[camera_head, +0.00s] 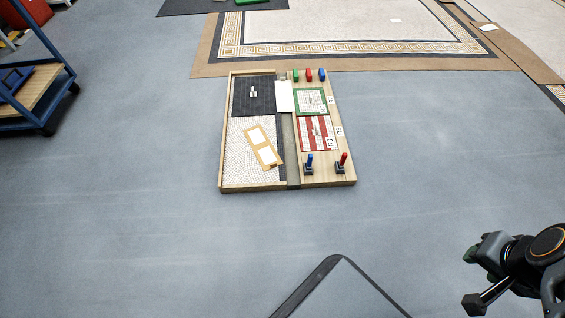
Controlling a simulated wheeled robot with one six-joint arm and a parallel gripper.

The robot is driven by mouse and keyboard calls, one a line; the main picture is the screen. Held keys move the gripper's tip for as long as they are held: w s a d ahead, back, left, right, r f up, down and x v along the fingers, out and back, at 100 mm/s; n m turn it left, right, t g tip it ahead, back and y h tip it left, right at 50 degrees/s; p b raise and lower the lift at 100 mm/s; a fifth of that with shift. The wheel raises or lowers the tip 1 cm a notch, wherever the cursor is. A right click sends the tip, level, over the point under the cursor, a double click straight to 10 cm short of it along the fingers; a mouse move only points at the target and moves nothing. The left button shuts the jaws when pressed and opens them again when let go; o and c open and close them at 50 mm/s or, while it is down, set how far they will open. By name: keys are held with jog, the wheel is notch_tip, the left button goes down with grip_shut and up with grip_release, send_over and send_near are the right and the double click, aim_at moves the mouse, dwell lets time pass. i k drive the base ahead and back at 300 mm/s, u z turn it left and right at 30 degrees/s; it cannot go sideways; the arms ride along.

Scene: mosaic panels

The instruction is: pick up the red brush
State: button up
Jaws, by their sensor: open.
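A small red-handled upright tool (342,162), which looks like the red brush, stands in a dark holder at the near right corner of a wooden-framed mosaic panel (222,150). A similar blue-handled tool (309,160) stands in its own dark holder just to its left. The bristles cannot be made out. My gripper (478,278) is at the lower right of the head view, open and empty, with its fingers apart. It is well to the right of the panel and nearer to me, touching nothing. Part of my arm is cut off by the right edge.
Small green (295,75), red (309,75) and blue (322,74) pieces stand along the panel's far edge. A tan template (254,139) lies on the white mosaic. A blue cart (58,80) stands far left.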

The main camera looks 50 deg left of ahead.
aim_at(344, 155)
jog(key=u, duration=1.45)
jog(key=i, duration=1)
jog(key=u, duration=0.05)
